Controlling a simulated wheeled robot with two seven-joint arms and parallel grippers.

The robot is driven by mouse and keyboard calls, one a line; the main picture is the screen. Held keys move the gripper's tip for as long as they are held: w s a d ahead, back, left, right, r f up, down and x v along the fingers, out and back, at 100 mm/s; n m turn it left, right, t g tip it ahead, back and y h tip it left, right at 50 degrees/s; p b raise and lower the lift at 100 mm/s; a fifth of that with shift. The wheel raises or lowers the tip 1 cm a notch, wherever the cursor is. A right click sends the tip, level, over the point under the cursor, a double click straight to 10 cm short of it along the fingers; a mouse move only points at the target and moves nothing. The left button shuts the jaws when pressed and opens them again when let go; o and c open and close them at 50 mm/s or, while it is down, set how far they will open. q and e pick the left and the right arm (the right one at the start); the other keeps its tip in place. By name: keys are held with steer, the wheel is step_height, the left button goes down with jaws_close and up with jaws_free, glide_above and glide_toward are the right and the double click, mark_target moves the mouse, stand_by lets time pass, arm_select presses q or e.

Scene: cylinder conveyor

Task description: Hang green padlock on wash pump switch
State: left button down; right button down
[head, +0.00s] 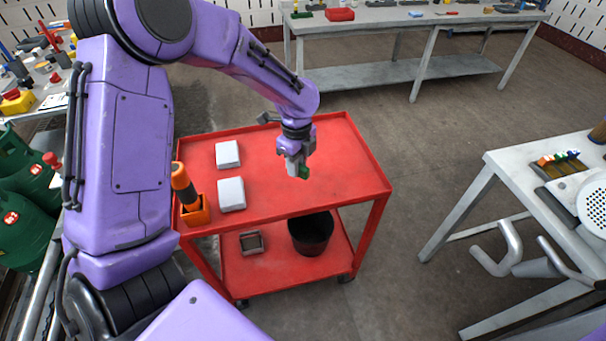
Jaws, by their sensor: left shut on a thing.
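My left gripper (298,166) points down over the middle of the red cart. It is shut on a small green thing, seemingly the green padlock (304,172), of which only a little shows between and below the fingers. Its shackle cannot be made out. I cannot identify the wash pump switch with certainty; a yellow box with a red top (16,101) sits on the bench at the far left. My right gripper is not in view.
The red cart (345,180) carries two white boxes (228,154) (231,194) and an orange holder (194,213) with an orange-and-black tool. A black bucket (311,234) stands on its lower shelf. Green gas cylinders (25,215) stand left. Grey tables stand behind and right, with open floor between.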

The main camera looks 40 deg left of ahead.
mark_target(302, 183)
arm_select(q)
steer(key=w+f, duration=0.1)
steer(key=f, duration=0.1)
steer(key=w+f, duration=0.2)
steer(key=shift+a, duration=0.4)
step_height(302, 183, down, 3)
steer(key=shift+w+f+p, duration=0.15)
steer(key=shift+p, duration=0.45)
steer(key=shift+f, duration=0.1)
steer(key=shift+f, duration=0.1)
steer(key=c, duration=0.9)
jaws_free()
step_height(302, 183, up, 12)
steer(key=b, duration=0.1)
